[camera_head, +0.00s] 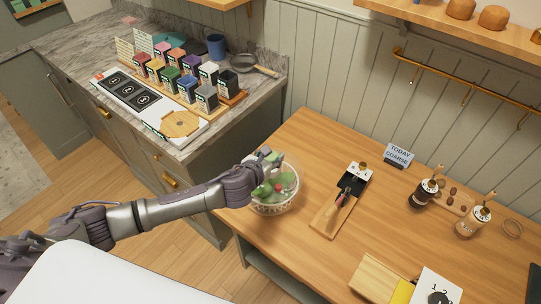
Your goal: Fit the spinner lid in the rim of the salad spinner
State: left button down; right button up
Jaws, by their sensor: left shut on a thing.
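The salad spinner (274,207) is a clear bowl with a pale patterned side, standing at the left edge of the wooden table. Green leaves and a red piece show inside it. My left gripper (268,161) is over the bowl's back rim, shut on the spinner lid. The lid is see-through and hard to make out against the bowl, and the gripper hides part of it. I cannot tell whether the lid sits level or touches the rim. My right gripper is not in view.
The wooden table (310,150) has a board with utensils (331,212) right of the bowl. Several coloured boxes (187,88) stand on the marble counter at left.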

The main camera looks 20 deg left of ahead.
pick_arm(q)
jog(key=shift+f+b, duration=0.65)
jog(key=shift+f, duration=0.4)
jog(key=c, duration=0.5)
grip_release()
jog(key=shift+f, duration=0.1)
jog(key=shift+s, duration=0.15)
jog(key=v, duration=1.2)
